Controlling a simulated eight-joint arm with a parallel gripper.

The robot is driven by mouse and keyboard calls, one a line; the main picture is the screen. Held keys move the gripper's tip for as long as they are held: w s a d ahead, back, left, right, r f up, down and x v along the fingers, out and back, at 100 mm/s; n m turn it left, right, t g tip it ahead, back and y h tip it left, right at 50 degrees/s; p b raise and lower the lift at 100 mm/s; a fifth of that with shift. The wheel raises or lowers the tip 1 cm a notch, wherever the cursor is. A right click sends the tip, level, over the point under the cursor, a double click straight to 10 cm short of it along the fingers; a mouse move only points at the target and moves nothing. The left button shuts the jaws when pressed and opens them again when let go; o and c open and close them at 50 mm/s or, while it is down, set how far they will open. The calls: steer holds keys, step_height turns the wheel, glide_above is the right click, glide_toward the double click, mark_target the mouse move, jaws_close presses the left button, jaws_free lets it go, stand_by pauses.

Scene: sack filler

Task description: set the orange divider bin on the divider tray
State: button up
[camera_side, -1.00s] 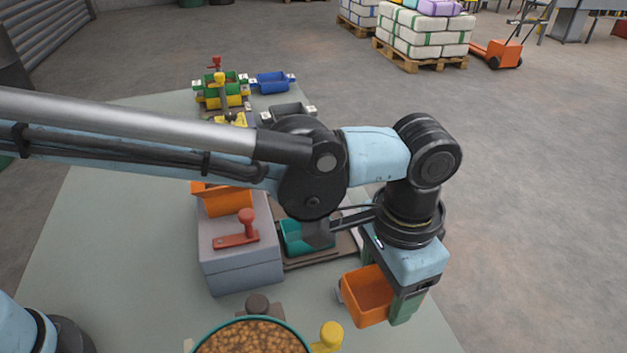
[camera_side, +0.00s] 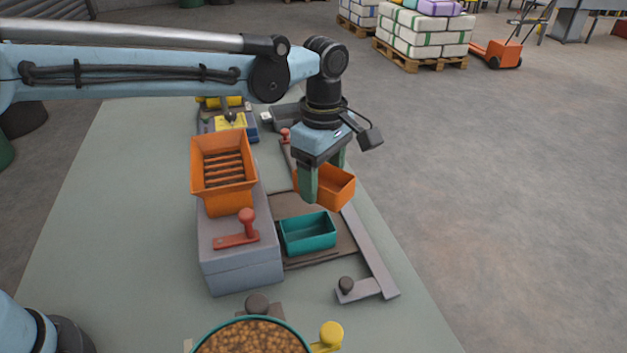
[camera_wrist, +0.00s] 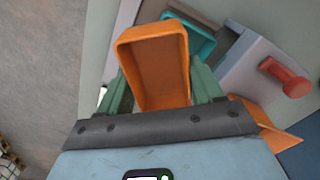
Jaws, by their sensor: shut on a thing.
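My gripper (camera_side: 322,177) is shut on the orange divider bin (camera_side: 342,190), with one green finger on each side of it. The bin is open-topped and looks empty; in the wrist view the bin (camera_wrist: 155,75) fills the space between the fingers. In the side view it hangs roughly upright at the far end of a flat brown tray (camera_side: 292,207), which I take for the divider tray. I cannot tell how high the bin is above it. A teal bin (camera_side: 308,233) sits on the tray's near part and also shows in the wrist view (camera_wrist: 195,38).
A grey box (camera_side: 240,265) with a red handle (camera_side: 240,235) and a slatted orange hopper (camera_side: 223,165) stands left of the tray. A tub of brown pellets (camera_side: 252,340) is at the front.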

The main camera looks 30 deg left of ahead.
steer(key=w+a+n, duration=0.3)
steer(key=a+n, duration=0.4)
steer(key=n, duration=0.4)
glide_above(292, 204)
steer(key=shift+f, duration=4.05)
steer(key=shift+f, duration=0.65)
steer(key=o, duration=1.1)
steer(key=shift+o, duration=0.5)
steer(key=shift+r, duration=0.1)
step_height(292, 204, up, 8)
